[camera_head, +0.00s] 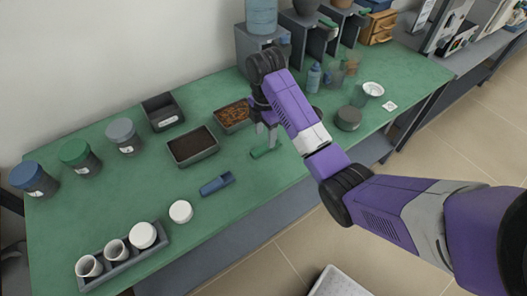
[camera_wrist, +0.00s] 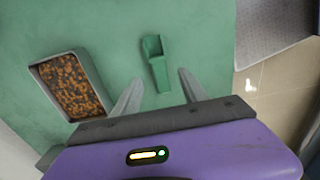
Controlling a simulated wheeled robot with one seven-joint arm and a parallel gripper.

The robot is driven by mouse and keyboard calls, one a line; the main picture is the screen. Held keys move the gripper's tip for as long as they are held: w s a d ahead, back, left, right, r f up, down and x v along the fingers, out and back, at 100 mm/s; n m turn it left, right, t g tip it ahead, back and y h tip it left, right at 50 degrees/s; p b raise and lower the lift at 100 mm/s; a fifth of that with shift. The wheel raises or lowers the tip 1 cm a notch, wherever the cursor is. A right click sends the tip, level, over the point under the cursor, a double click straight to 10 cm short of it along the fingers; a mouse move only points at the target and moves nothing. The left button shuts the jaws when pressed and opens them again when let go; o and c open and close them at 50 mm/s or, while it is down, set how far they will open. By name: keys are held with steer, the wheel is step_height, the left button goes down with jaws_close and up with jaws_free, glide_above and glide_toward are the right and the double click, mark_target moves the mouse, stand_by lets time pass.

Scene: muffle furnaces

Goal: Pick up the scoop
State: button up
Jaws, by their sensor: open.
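A green scoop (camera_head: 264,150) lies on the green bench, just below my gripper (camera_head: 267,134) in the head view. In the wrist view, the green scoop (camera_wrist: 156,61) lies ahead of my gripper (camera_wrist: 160,77), with its narrow end between the two spread fingers. The fingers are open and empty, with green bench surface visible on both sides of the scoop. A second scoop, blue (camera_head: 216,184), lies on the bench to the left.
A tray of brown-orange pieces (camera_wrist: 72,88) is left of my fingers; it also shows in the head view (camera_head: 233,115). A dark-filled tray (camera_head: 193,146) and lidded jars (camera_head: 80,156) stand further left. A grey round container (camera_head: 348,118) stands right. The bench edge is near.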

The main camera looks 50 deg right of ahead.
mark_target(264, 147)
steer(key=shift+f+p, duration=0.55)
steer(key=shift+f, duration=2.05)
steer(key=shift+a, duration=0.1)
jaws_close()
